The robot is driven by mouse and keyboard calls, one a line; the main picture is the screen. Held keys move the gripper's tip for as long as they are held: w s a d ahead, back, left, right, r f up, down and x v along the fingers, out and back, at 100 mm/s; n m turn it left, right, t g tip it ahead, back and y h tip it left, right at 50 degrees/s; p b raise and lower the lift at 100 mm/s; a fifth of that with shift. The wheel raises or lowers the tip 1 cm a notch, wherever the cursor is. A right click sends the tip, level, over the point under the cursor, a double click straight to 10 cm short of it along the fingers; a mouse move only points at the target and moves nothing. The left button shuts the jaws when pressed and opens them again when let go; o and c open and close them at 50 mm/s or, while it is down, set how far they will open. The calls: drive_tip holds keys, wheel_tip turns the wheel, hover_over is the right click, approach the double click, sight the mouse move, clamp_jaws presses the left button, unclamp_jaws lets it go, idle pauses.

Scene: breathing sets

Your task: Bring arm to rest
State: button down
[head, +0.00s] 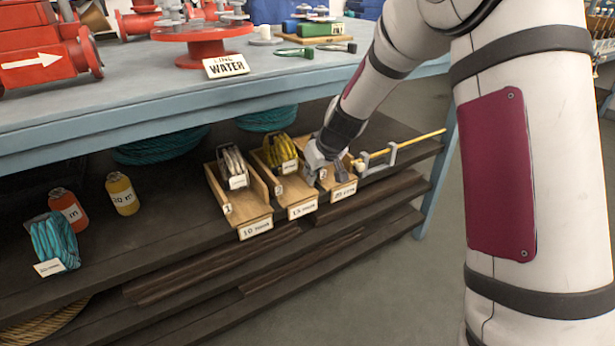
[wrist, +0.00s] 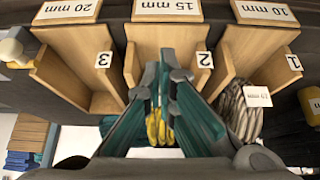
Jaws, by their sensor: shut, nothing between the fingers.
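My gripper (head: 318,165) is at the row of wooden bins on the dark lower shelf, reached by my arm from the upper right. In the wrist view, which is upside down, the fingers of my gripper (wrist: 163,75) are together with nothing between them, in front of the 15 mm bin (wrist: 133,68). A yellow rope coil (wrist: 158,128) shows behind them; the head view shows this yellow coil (head: 280,151) in the middle bin. I cannot tell whether the fingers touch the bin.
The 10 mm bin (head: 262,212) holds a grey-tan coil (head: 232,164). The 20 mm bin (wrist: 66,62) looks empty. A yellow rod (head: 415,139) lies right of the bins. The blue tabletop (head: 150,97) overhangs the shelf.

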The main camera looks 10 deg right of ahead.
drive_tip(key=s+a+r+g, duration=0.1)
drive_tip(key=s+r, duration=0.6)
drive_tip(key=s, duration=0.4)
drive_tip(key=s+a+r+g, duration=0.1)
drive_tip(key=s+r+g, duration=0.1)
drive_tip(key=s+r, duration=0.8)
drive_tip(key=s+d+f+m+g+h, duration=0.1)
drive_tip(key=s+d+m, duration=0.1)
drive_tip(key=s, duration=1.2)
drive_tip(key=s+d+f+m+g+h, duration=0.1)
drive_tip(key=s+d+m+g, duration=0.1)
drive_tip(key=s, duration=1.3)
wheel_tip(320, 180, up, 32)
drive_tip(key=t+p, duration=0.4)
drive_tip(key=p, duration=2.6)
drive_tip(key=shift+w+d, duration=0.2)
drive_tip(key=shift+d, duration=0.15)
